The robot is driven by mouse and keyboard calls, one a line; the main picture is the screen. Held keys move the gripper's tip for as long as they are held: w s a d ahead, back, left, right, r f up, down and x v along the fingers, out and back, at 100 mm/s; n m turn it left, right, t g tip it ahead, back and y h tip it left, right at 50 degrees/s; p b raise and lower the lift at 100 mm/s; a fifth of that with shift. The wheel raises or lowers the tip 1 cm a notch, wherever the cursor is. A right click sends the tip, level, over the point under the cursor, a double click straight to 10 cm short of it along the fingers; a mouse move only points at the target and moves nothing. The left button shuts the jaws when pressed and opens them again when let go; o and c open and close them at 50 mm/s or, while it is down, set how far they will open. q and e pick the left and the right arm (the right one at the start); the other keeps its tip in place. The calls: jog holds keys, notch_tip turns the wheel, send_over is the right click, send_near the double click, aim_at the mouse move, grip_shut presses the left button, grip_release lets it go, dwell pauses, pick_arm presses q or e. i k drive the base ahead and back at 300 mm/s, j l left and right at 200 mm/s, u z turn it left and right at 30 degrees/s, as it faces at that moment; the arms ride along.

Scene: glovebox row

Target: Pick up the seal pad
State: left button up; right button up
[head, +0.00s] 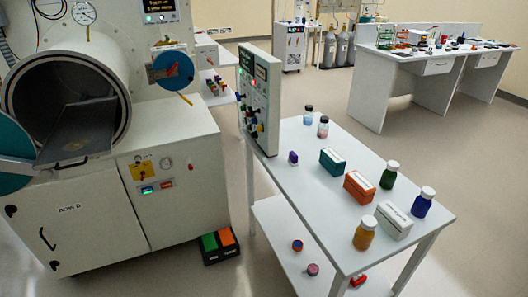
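No thing in the head view is clearly marked as the seal pad, and I cannot tell which one it is. A small purple item (293,158) stands near the left edge of the white table (300,140). A teal box (332,162), an orange box (358,186) and a white box (394,220) stand in a row on the table top, each with a pale label on top. Neither of my grippers is in view.
Several capped bottles, such as a blue one (422,203) and an amber one (365,233), stand around the boxes. A control panel (259,100) rises at the table's far left. An open chamber (70,100) is at left. Floor (440,150) right of the table is clear.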

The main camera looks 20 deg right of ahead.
aim_at(293, 160)
jog(key=i+j+z, duration=0.1)
jog(key=z, duration=0.35)
jog(key=i+j+z, duration=0.15)
jog(key=z, duration=0.35)
jog(key=i+j, duration=0.05)
jog(key=i, duration=0.05)
